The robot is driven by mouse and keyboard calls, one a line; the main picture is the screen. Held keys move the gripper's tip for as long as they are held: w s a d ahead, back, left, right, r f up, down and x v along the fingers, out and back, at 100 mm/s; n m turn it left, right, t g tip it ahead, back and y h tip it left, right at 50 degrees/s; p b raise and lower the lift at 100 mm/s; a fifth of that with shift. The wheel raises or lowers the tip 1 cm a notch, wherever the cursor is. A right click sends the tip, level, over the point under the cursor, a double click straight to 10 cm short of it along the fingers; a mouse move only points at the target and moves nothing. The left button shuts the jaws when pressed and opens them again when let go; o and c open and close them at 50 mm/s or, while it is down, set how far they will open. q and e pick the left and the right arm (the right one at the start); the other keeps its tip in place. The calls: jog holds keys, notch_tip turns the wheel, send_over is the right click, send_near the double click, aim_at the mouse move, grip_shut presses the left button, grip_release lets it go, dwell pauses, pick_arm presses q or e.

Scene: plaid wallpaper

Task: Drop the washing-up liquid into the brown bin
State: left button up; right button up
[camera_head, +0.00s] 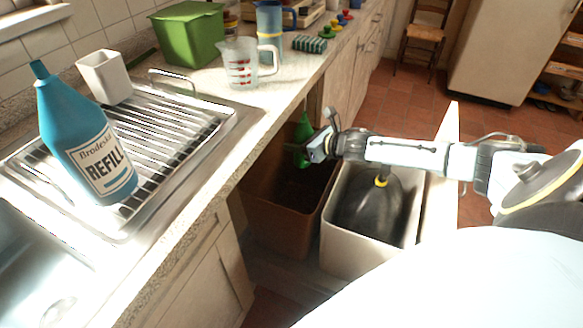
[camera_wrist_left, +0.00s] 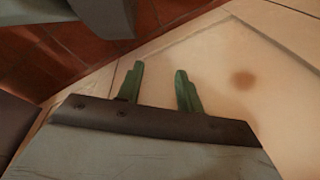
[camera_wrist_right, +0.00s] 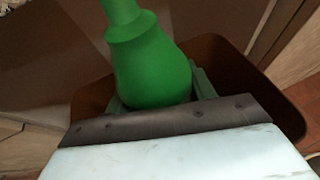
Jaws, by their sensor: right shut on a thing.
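The washing-up liquid is a green bottle (camera_head: 303,137) held upright above the brown bin (camera_head: 262,215). In the right wrist view the green bottle (camera_wrist_right: 150,62) stands between the fingers, with the brown bin (camera_wrist_right: 283,108) open below and behind it. My right gripper (camera_head: 308,152) is shut on the bottle; its fingers are partly hidden by the bottle. My left gripper is not seen in the head view. In the left wrist view my left gripper (camera_wrist_left: 158,85) has its two green fingers apart with nothing between them, over a pale surface.
A white bin (camera_head: 335,245) with a dark bag stands right of the brown bin. A large blue refill bottle (camera_head: 85,135) stands on the steel drainer (camera_head: 165,128).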

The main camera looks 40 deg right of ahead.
jog(key=o, duration=1)
jog(key=shift+o, duration=0.2)
jog(key=shift+s, duration=0.1)
jog(key=shift+s+d+r, duration=0.1)
jog(key=shift+s+r, duration=0.05)
jog(key=shift+s, duration=0.1)
pick_arm(q)
jog(key=s+a+f+p, duration=0.1)
jog(key=s+p, duration=0.3)
jog(key=s, duration=0.7)
jog(key=shift+s+a+f+m+g, duration=0.15)
jog(key=shift+a+f+m+g, duration=0.2)
jog(key=shift+f, duration=0.55)
pick_arm(e)
jog(key=v, duration=1.2)
jog(key=shift+s+r, duration=0.15)
jog(key=shift+s, duration=0.15)
